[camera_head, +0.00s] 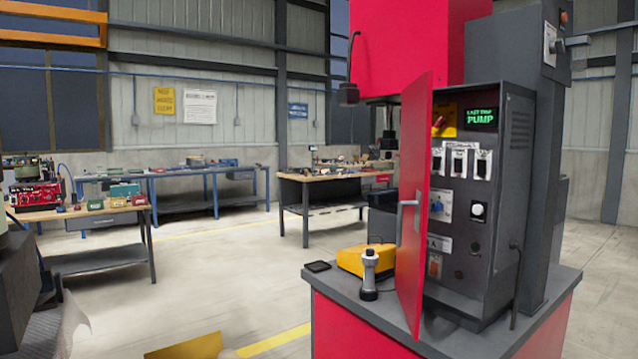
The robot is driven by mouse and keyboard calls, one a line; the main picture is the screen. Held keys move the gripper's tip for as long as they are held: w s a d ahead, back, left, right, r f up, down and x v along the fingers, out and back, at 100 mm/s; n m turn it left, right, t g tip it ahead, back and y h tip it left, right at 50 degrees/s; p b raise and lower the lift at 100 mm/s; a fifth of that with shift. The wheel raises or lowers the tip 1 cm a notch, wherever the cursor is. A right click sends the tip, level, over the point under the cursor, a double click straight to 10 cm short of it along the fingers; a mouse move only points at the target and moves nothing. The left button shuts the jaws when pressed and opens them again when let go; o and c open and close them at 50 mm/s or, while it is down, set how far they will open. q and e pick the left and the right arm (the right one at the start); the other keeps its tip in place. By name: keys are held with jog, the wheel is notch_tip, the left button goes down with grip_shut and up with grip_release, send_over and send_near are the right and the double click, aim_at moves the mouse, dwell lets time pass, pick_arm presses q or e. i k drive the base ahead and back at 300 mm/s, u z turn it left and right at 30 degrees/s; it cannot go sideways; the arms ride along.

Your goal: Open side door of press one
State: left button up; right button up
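The red side door (413,150) of the press cabinet (518,130) stands swung open, seen almost edge-on. A grey bar handle (404,218) is on its outer face. Behind it the inner control panel (462,215) is exposed, with a green-lettered pump display (481,116), a red-handled switch on a yellow plate (440,122), several white-framed switches and a black knob (478,211). The door hides part of the panel's left side, and I cannot make out its hinge.
On the red base's dark top (355,312) sit a grey knobbed cylinder (369,275), a yellow box (362,259) and a flat black pad (318,266). Workbenches (318,181) stand behind. The floor (230,262) at centre left is clear.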

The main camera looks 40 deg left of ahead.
aim_at(416, 113)
jog(key=z, duration=0.15)
jog(key=k, duration=0.4)
jog(key=u, duration=1.2)
jog(key=i, duration=1.1)
jog(key=z, duration=0.7)
jog(key=k, duration=0.35)
jog(key=u, duration=0.75)
jog(key=i, duration=0.5)
jog(key=u, duration=0.05)
